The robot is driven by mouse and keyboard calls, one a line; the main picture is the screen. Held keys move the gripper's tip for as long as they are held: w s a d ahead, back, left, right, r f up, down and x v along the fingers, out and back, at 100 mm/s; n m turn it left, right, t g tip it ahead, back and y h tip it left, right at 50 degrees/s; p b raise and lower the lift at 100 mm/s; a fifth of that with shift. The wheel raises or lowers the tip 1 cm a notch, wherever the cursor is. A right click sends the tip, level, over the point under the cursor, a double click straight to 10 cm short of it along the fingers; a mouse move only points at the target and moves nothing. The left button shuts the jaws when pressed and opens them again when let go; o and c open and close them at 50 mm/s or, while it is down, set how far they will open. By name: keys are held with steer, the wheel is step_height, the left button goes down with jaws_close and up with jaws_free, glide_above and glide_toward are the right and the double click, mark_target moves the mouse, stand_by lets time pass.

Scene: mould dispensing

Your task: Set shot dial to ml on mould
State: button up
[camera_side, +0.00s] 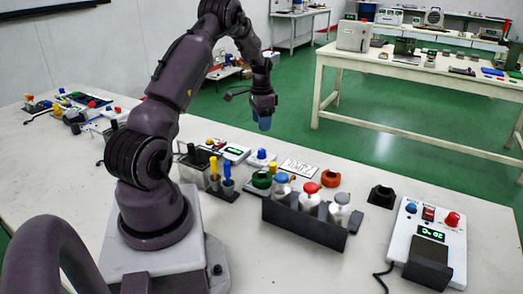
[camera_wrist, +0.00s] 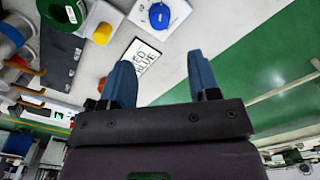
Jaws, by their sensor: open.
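My gripper (camera_side: 264,122) hangs above the back edge of the table with its blue fingers pointing down. In the wrist view its two fingers (camera_wrist: 161,75) are apart with nothing between them. A blue knob on a white base (camera_side: 261,155) sits on the table near it; the knob also shows at the top of the wrist view (camera_wrist: 159,15). A white device (camera_side: 400,240) at the right has a blue knob (camera_side: 411,208), a red knob (camera_side: 453,219) and a lit green display (camera_side: 431,233). I cannot tell which knob is the shot dial, or which thing is the mould.
A black holder (camera_side: 381,196) stands beside the device. The front of the table is clear.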

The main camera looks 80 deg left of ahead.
mark_target(261, 150)
step_height(261, 150, down, 11)
stand_by(0.3)
steer(key=c, duration=0.9)
